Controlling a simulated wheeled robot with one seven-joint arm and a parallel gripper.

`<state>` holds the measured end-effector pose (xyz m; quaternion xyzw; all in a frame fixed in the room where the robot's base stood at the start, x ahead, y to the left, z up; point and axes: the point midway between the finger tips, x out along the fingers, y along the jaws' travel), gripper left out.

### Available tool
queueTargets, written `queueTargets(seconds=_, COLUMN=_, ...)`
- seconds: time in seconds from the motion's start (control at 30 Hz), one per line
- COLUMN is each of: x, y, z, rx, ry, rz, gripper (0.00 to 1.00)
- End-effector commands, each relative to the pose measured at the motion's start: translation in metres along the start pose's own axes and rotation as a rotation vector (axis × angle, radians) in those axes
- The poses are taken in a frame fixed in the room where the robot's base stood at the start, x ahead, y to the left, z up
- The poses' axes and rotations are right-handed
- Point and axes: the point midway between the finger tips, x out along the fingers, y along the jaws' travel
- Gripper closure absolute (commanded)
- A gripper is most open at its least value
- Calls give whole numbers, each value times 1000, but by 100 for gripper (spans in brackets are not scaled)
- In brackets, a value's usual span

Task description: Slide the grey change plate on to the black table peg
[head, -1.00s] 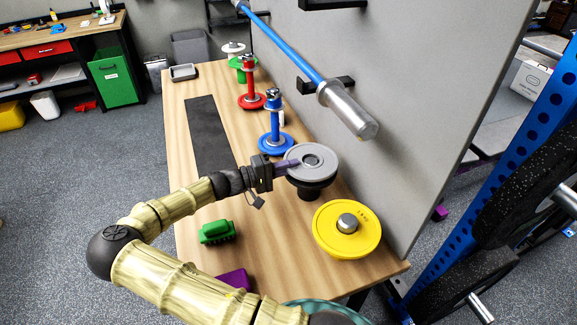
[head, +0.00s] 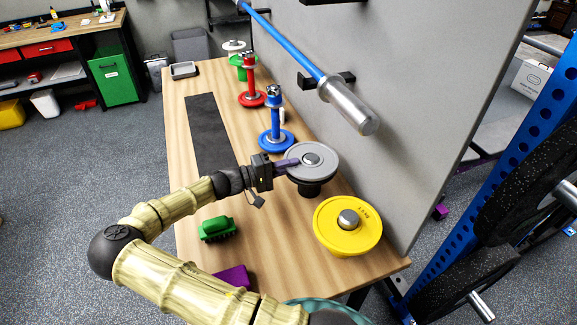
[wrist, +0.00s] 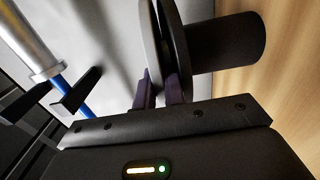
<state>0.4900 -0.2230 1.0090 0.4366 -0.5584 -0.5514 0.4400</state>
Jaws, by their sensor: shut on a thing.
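The grey change plate (head: 325,163) is held roughly level at its left edge by my gripper (head: 291,162). The black table peg (head: 308,189) stands directly under it; its dark base and flange show below the plate. In the wrist view my gripper (wrist: 162,90) has a finger on each face of the grey plate (wrist: 148,35). The black peg's flange (wrist: 176,50) is close beside the plate, with a narrow gap. The shaft between is mostly hidden.
A yellow plate (head: 335,236) on a peg stands close in front. Blue (head: 276,130) and red (head: 251,90) pegs stand behind. A grey panel (head: 390,110) with a blue bar (head: 290,45) rises at right. A green brush-like block (head: 217,229) lies left on the wooden table (head: 265,230).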

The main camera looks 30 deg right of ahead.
Motion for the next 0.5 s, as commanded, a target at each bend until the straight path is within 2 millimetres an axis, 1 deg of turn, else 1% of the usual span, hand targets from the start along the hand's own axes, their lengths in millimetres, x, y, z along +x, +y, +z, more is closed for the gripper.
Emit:
queueTargets(seconds=0.03, x=1, y=-9, z=2, rx=-6, ry=-5, rz=-8, gripper=100)
queueTargets(seconds=0.5, x=2, y=-17, z=3, rx=-8, ry=-6, rz=-7, gripper=100)
